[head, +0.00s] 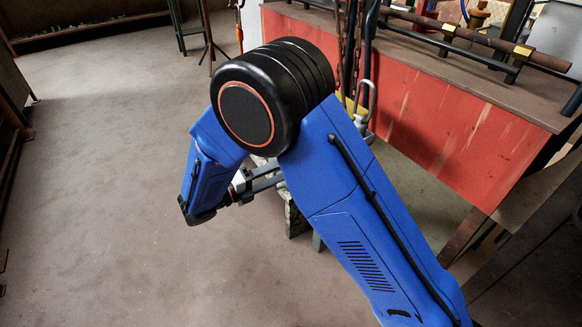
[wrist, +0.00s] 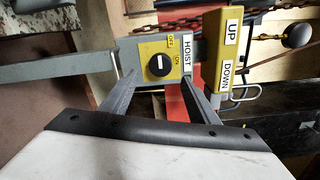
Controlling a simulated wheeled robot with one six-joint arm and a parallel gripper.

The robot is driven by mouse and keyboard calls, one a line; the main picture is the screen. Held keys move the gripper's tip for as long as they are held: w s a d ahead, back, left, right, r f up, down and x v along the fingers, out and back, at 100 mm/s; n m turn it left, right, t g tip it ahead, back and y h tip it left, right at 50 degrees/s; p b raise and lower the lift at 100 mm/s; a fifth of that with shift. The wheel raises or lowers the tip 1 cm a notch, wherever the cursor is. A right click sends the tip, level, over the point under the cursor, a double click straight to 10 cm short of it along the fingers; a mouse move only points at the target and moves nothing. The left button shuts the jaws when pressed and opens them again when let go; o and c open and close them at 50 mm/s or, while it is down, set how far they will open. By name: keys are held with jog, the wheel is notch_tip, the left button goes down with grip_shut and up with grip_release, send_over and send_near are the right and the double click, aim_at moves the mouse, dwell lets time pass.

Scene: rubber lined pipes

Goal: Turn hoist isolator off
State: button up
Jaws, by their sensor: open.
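The hoist isolator (wrist: 165,62) shows in the wrist view as a yellow plate on a grey box, with small OFF and ON labels and a HOIST label, all turned sideways. Its round black knob (wrist: 159,66) has a white mark that stands upright in the picture; I cannot tell which label it indicates. My gripper (wrist: 158,79) is open, its two fingers on either side of the knob in the picture, apparently empty. Contact with the knob cannot be told. In the head view, my gripper (head: 264,180) shows partly behind my blue arm, and the isolator's face is hidden.
A yellow UP/DOWN block (wrist: 228,55) stands close right of the isolator, with a rusty chain (wrist: 268,14) behind. A red-sided bench (head: 430,115) carrying pipes (head: 480,40) is at the right. Open floor (head: 100,200) lies to the left.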

jog(key=v, duration=1)
jog(key=shift+s+a, duration=0.1)
jog(key=shift+s, duration=0.05)
